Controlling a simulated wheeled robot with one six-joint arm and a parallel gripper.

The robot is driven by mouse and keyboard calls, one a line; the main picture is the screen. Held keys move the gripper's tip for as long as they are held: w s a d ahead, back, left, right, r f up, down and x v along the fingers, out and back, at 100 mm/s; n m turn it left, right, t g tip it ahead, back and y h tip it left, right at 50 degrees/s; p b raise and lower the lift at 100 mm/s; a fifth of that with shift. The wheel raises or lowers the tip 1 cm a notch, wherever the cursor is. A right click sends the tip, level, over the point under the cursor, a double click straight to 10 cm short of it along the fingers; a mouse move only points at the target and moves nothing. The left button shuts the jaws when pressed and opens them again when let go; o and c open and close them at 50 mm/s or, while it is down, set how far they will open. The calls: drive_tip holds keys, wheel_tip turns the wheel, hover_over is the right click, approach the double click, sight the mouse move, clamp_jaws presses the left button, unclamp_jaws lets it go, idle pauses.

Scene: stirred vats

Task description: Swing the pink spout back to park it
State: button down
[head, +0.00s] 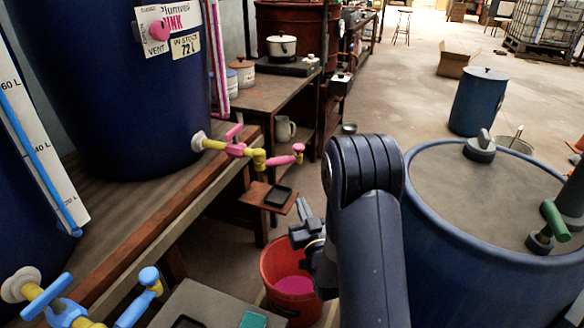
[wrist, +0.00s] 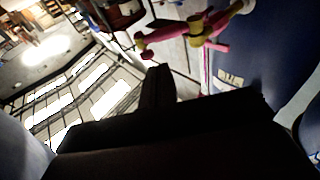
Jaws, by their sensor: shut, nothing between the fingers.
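The pink spout (head: 280,160) sticks out to the right from a yellow elbow on the big blue vat (head: 110,100), ending in a pink knob. The pink valve handle (head: 234,142) stands on the yellow pipe. My gripper (head: 304,206) is shut and empty, below and a little right of the spout, apart from it. In the wrist view, the spout (wrist: 168,36) shows at the top, beyond the dark fingers of my gripper (wrist: 157,85). A red bucket (head: 268,264) with pink liquid stands on the floor below my gripper.
A small wooden shelf (head: 256,194) with a black tray sits under the spout. A blue spout (head: 140,305) and valve are at the lower left. A large lidded blue drum (head: 455,270) stands right of my arm. The floor behind is mostly open.

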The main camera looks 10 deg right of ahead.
sight(289, 162)
drive_tip(key=x, duration=1.3)
drive_tip(key=shift+w+r+b, duration=0.1)
drive_tip(key=shift+w+b, duration=0.2)
drive_tip(key=shift+b, duration=0.1)
drive_tip(key=shift+w, duration=0.1)
drive_tip(key=w+n+g+y, duration=0.1)
drive_tip(key=n+y, duration=0.1)
drive_tip(key=y, duration=0.1)
drive_tip(key=w+n+g+y+b, duration=0.1)
drive_tip(key=w+n+y, duration=0.1)
drive_tip(key=y, duration=0.1)
drive_tip(key=w+d+n+g+y+b, duration=0.1)
drive_tip(key=n+y, duration=0.1)
drive_tip(key=y, duration=0.2)
drive_tip(key=shift+w+g, duration=0.25)
drive_tip(key=shift+g, duration=0.05)
drive_tip(key=shift+w+a, duration=0.3)
drive_tip(key=shift+w, duration=0.45)
drive_tip(key=shift+w+a, duration=0.3)
drive_tip(key=shift+w, duration=0.6)
drive_tip(key=p+v, duration=0.1)
drive_tip(key=v, duration=0.6)
drive_tip(key=shift+s+d+p, duration=0.25)
drive_tip(key=shift+p, duration=0.15)
